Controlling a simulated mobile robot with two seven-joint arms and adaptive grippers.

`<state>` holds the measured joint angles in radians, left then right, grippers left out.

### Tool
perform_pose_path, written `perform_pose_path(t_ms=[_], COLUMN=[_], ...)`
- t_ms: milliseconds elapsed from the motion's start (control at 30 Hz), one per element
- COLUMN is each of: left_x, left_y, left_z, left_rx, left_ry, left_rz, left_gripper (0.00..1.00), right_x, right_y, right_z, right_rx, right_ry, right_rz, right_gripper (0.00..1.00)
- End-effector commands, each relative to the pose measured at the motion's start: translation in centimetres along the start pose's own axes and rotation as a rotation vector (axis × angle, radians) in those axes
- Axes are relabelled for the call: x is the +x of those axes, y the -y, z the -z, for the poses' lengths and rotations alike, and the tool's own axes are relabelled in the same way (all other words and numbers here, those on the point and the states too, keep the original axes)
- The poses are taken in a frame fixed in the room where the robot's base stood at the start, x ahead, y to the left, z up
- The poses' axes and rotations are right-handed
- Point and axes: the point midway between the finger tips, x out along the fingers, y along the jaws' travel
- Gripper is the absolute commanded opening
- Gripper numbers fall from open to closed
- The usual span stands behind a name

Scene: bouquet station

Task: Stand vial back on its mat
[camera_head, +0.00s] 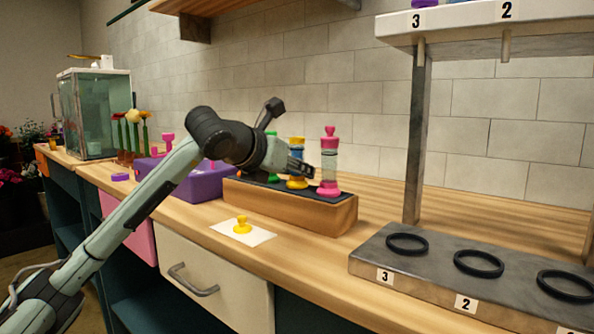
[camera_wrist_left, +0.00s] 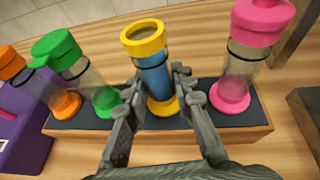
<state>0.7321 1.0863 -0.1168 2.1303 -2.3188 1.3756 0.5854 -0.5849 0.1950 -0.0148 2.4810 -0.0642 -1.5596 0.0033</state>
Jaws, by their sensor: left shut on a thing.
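The yellow vial (camera_head: 297,143) has a yellow collar and base and blue contents, and its top is open in the left wrist view (camera_wrist_left: 152,75). It appears upright on the dark mat (camera_wrist_left: 245,120) atop a wooden block (camera_head: 290,208), though I cannot tell if its base fully touches. My left gripper (camera_head: 302,168) is shut on this vial, one finger on each side of it, as the left wrist view (camera_wrist_left: 150,100) shows. A yellow stopper (camera_head: 242,225) stands on a white card in front of the block. My right gripper is out of view.
On the same mat, a pink vial (camera_head: 329,160) stands right, and green (camera_wrist_left: 75,75) and orange (camera_wrist_left: 65,103) ones left. A purple box (camera_head: 205,185) adjoins the block's left. A stand with black rings (camera_head: 478,263) is at right. Counter behind the block is clear.

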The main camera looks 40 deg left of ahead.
Motion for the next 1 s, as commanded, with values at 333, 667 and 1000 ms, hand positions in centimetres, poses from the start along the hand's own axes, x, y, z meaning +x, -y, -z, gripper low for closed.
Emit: perform_pose_path(t_ms=[333, 667, 1000], left_x=[0.00, 0.06, -0.06], left_y=[-0.04, -0.02, -0.01], left_z=[0.02, 0.15, -0.13], left_rx=[0.000, 0.000, 0.000], left_ry=[0.003, -0.001, 0.000], left_rz=[0.000, 0.000, 0.000], left_gripper=[0.00, 0.45, 0.45], right_x=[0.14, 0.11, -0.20], right_y=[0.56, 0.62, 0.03], right_z=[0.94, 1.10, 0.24], right_rx=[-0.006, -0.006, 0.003], right_ry=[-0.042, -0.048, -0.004], right_rz=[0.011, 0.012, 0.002], right_gripper=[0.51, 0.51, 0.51])
